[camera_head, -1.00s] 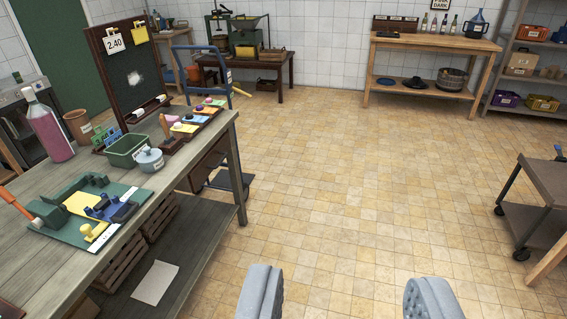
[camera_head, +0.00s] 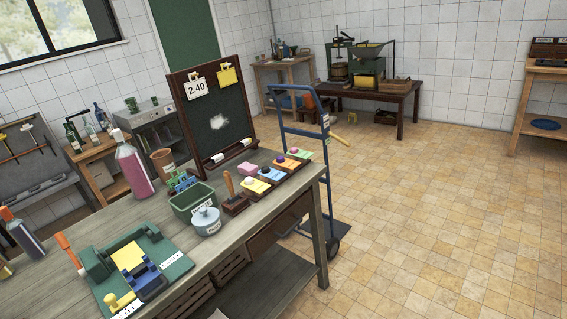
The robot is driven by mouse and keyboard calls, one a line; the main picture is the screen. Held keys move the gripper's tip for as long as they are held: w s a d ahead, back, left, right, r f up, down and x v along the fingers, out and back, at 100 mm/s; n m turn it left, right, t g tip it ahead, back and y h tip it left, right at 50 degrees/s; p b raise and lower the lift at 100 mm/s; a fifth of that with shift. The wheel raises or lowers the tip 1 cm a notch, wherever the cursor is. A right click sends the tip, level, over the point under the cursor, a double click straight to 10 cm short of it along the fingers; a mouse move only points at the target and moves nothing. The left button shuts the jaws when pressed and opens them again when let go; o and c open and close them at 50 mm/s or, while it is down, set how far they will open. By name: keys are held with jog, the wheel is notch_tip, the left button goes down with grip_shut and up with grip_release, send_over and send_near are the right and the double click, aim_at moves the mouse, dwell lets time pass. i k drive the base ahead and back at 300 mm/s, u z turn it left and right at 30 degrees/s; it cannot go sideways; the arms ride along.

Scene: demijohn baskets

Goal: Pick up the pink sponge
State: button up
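My gripper is not in view.
A green bin (camera_head: 192,200), a lidded grey pot (camera_head: 206,222), a pink bottle (camera_head: 133,165) and a green board with tools (camera_head: 160,258) crowd the bench. A blue hand truck (camera_head: 302,137) stands behind its right end. Tiled floor to the right is clear.

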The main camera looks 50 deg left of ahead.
aim_at(246, 168)
jog(key=i, duration=1.25)
jog(key=u, duration=0.45)
jog(key=i, duration=1.3)
jog(key=u, duration=1.45)
jog(key=i, duration=1.25)
jog(key=u, duration=0.75)
